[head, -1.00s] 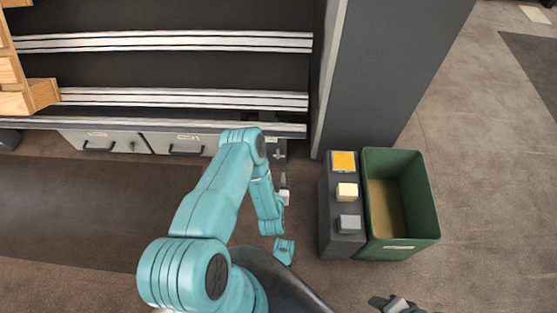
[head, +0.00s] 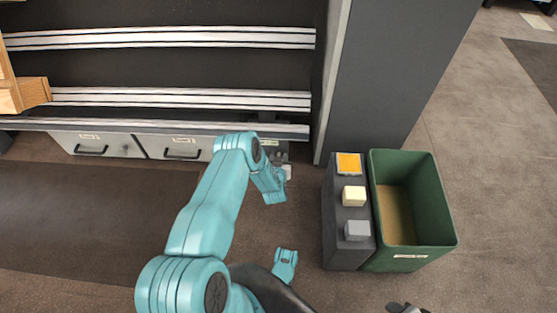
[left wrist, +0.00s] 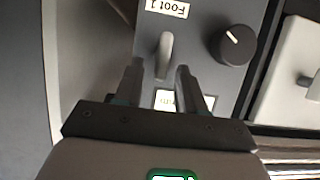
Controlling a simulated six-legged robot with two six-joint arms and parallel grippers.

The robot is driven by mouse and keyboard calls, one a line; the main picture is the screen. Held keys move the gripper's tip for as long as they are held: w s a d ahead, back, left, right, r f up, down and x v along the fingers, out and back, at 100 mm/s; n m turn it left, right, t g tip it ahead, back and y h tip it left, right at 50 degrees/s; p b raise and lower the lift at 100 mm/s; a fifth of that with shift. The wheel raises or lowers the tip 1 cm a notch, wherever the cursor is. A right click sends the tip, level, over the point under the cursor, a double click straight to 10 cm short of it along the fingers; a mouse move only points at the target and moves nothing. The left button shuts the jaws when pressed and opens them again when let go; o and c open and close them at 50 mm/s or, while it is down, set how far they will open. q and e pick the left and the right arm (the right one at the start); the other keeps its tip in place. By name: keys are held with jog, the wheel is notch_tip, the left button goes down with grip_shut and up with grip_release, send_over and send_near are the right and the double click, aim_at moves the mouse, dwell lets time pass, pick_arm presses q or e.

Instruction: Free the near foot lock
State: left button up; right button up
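The foot lock panel (left wrist: 205,20) is a grey plate labelled "Foot 1" in the left wrist view. It carries a light grey upright lever (left wrist: 165,55) and a round black knob (left wrist: 235,45) to its right. A second, white label is partly hidden between my fingers. My left gripper (left wrist: 159,72) is open, with a finger on either side of the lever's lower part; I cannot tell whether they touch it. In the head view my left gripper (head: 281,160) is at the dark panel below the rails, mostly hiding it. My right gripper (head: 406,308) barely shows at the bottom edge.
White drawers (head: 172,147) with dark handles lie left of the panel, under the striped rails (head: 180,98). A grey post (head: 385,70) stands to the right. A dark box with three coloured blocks (head: 349,258) and a green bin (head: 425,190) stand on the floor.

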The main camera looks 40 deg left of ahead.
pick_arm(q)
jog(key=shift+c, duration=0.4)
grip_shut()
jog(key=shift+w+d+f+m+g+y, duration=0.35)
jog(key=shift+m+y, duration=0.75)
jog(key=shift+m, duration=0.9)
jog(key=shift+w+d+f+m+g+y, duration=0.1)
jog(key=shift+d+f+m+g+y, duration=0.25)
jog(key=shift+m+y, duration=1.2)
jog(key=shift+w+d+f+m+g+y, duration=0.25)
jog(key=shift+f+m+g+y, duration=0.3)
jog(key=shift+m, duration=1.9)
jog(key=shift+r, duration=0.1)
